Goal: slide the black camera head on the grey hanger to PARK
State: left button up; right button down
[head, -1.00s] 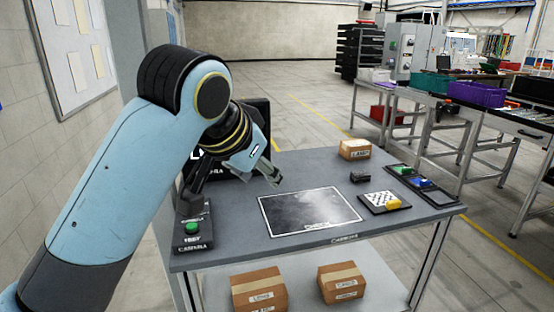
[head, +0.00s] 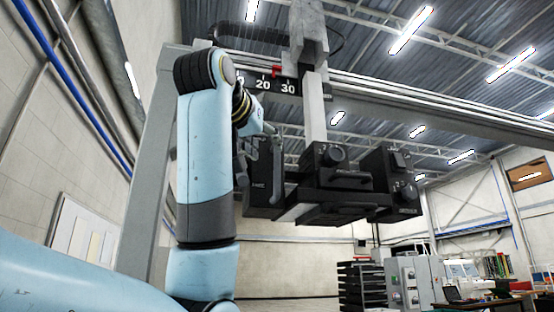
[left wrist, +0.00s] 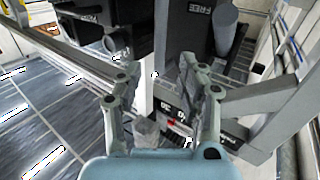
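The black camera head (head: 340,185) hangs high up under the grey hanger (head: 314,100), whose pale post runs down from an overhead rail. Dark boxy parts of the head also show at the top of the left wrist view (left wrist: 190,25). A black scale plate (head: 262,84) reads 20 and 30, with a red pointer (head: 277,71) between them. My left gripper (head: 270,130) is raised just left of the post, beside a grey upright handle (head: 277,172). In the left wrist view its fingers (left wrist: 156,75) are spread apart; contact cannot be told. My right gripper is out of view.
The overhead rail (head: 430,103) runs across to the right. A grey upright frame post (head: 150,190) stands left, behind my arm. Black stacked trays (head: 362,285) and a grey cabinet (head: 412,280) stand in the distance. Air below the camera head looks clear.

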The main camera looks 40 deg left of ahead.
aim_at(276, 159)
pick_arm(q)
jog(key=p+x, duration=0.3)
jog(key=x, duration=0.5)
jog(key=shift+w, duration=0.25)
jog(key=shift+f, duration=0.1)
jog(key=shift+c, duration=0.4)
grip_shut()
jog(key=shift+w+a+f, duration=0.1)
jog(key=shift+w+f, duration=0.05)
jog(key=shift+w, duration=0.05)
